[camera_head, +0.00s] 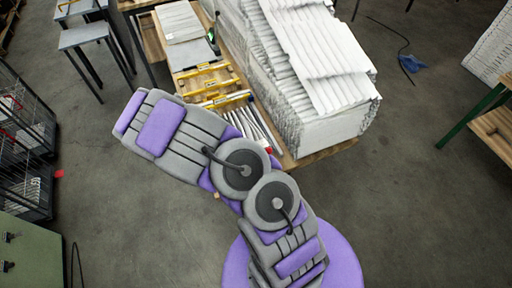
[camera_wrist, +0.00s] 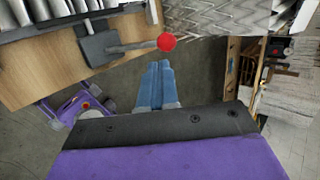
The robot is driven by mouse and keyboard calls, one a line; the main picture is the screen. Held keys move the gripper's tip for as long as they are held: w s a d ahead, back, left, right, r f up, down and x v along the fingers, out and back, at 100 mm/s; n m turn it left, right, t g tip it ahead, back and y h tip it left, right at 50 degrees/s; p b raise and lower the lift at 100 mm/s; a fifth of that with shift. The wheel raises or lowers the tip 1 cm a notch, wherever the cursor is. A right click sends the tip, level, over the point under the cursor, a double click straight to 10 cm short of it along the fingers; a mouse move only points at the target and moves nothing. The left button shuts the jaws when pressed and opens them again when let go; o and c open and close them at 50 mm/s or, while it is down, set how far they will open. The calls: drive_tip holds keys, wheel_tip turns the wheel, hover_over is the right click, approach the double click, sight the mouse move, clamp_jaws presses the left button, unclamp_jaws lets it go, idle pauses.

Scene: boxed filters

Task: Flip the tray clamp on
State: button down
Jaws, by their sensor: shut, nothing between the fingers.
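The tray clamp shows in the wrist view as a dark grey block (camera_wrist: 99,46) on the wooden table's edge. Its thin grey lever (camera_wrist: 132,47) points right and ends in a red ball knob (camera_wrist: 167,42). In the head view, a small red spot (camera_head: 268,150) at the table's near edge seems to be this knob; the arm partly covers that area. My gripper (camera_wrist: 158,66) has blue fingers, shut and empty. In the wrist view its tips are just below the red knob; I cannot tell if they touch it. In the head view the gripper is hidden behind my arm.
The wooden table (camera_head: 325,152) carries a tall stack of white pleated filters (camera_head: 335,120), yellow pieces (camera_head: 215,85) and a flat pile of sheets (camera_head: 180,22). Wire racks (camera_head: 22,130) stand at left, with grey stools (camera_head: 85,36) behind. The floor right of the table is open.

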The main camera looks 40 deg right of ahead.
drive_tip(key=v, duration=0.6)
drive_tip(key=shift+d+r, duration=0.15)
drive_tip(key=shift+r, duration=0.15)
